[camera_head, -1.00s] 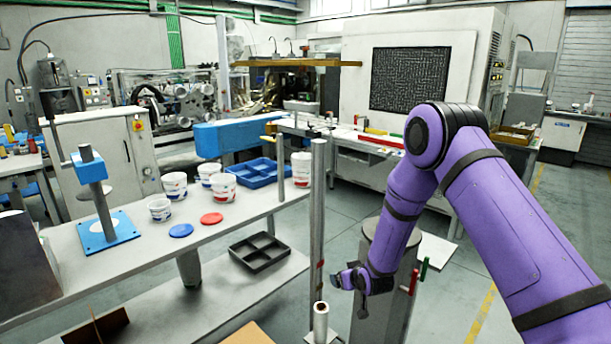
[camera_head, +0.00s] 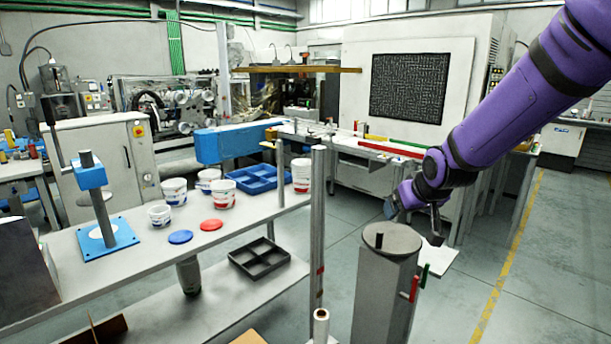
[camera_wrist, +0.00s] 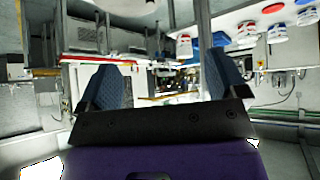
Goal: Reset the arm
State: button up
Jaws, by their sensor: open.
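My purple arm (camera_head: 500,105) reaches in from the upper right in the head view. My gripper (camera_head: 391,208) is above the grey post and right of the white bench. In the wrist view my gripper (camera_wrist: 162,85) shows two blue finger pads wide apart with nothing between them. The wrist picture is upside down, with the white and red pots (camera_wrist: 277,32) along its top right.
A grey post (camera_head: 385,290) with a red and a green handle stands below my gripper. The white bench (camera_head: 75,280) holds several pots, two lids, a blue tray (camera_head: 232,183) and a blue press (camera_head: 108,232). Open floor (camera_head: 530,280) lies at right.

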jog(key=s+d+r+m+g, duration=0.1)
jog(key=s+d+r, duration=0.1)
jog(key=s+r, duration=0.45)
jog(key=s+d+r, duration=0.2)
jog(key=s+r, duration=0.1)
jog(key=s, duration=0.6)
jog(key=s+d+r+g, duration=0.1)
jog(key=s, duration=0.7)
jog(key=s+d+m+h, duration=0.1)
jog(key=s, duration=0.8)
jog(key=shift+d+r+g, duration=0.4)
jog(key=shift+c, duration=0.5)
